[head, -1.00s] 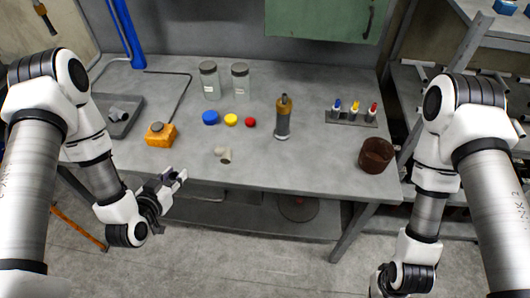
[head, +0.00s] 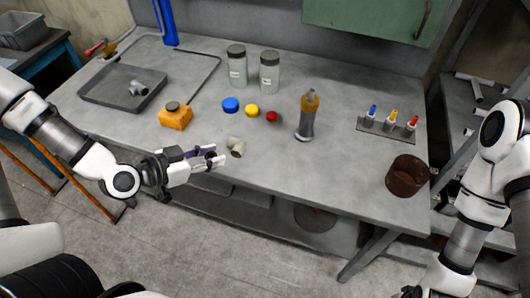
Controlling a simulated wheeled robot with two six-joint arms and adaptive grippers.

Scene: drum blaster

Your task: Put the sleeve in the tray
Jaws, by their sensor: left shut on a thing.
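My left gripper (head: 213,160) is over the front part of the bench, left of centre. It is shut on a small grey thing that I take for the sleeve; the fingers hide most of it and its shape is unclear. A pale beige pipe fitting (head: 237,147) lies on the bench just right of the fingertips; I cannot tell whether they touch. The dark grey tray (head: 102,98) lies at the bench's left end, up and left of the gripper, with a grey pipe fitting (head: 138,88) in it. My right gripper is not clearly visible.
An orange block (head: 175,117) with a dark knob stands between the tray and my left gripper. Blue (head: 231,105), yellow (head: 252,111) and red (head: 272,116) caps lie behind the fitting.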

